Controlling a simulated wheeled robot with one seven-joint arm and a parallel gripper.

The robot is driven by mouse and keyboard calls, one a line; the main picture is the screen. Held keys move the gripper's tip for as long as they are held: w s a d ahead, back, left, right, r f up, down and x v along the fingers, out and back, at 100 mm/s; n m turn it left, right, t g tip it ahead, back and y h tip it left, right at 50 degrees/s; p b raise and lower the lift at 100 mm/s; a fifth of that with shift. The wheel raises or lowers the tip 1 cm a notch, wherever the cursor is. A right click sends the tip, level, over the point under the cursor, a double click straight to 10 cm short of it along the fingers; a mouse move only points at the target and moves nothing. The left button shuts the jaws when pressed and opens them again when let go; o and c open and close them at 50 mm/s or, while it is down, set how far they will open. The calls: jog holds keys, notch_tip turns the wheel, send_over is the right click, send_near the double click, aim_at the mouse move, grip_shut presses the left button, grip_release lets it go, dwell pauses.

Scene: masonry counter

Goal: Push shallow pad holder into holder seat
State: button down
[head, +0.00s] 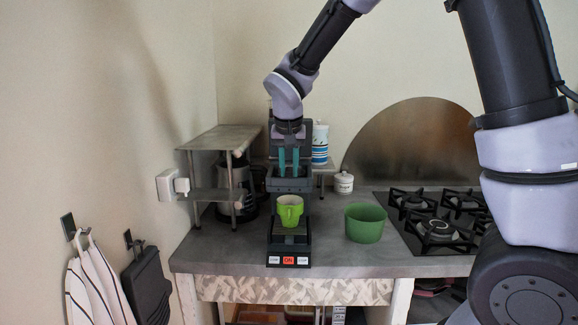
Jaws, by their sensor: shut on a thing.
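A dark grey coffee machine (276,133) stands on the counter, its upper part partly hidden behind my gripper. My gripper (289,173) points down in front of it, with its two teal fingers shut on the dark shallow pad holder (290,185). The pad holder is at the level of the machine's middle, above a green mug (290,211). The holder seat behind it is hidden or too dark to make out, so I cannot tell how deep the holder sits. The mug stands upright on the machine's base (290,249), which has a red ON button.
A green bowl (365,224) stands right of the machine, near a black gas hob (438,230). A metal shelf (215,140) is close on the left. A striped canister (320,146) and a small white jar (344,183) are behind. The front counter between machine and bowl is clear.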

jog(key=shift+f, duration=0.55)
jog(key=c, duration=0.6)
grip_release()
jog(key=shift+r, duration=0.1)
jog(key=v, duration=1)
jog(key=shift+s+r, duration=0.1)
jog(key=shift+r, duration=0.2)
jog(key=shift+d, duration=0.15)
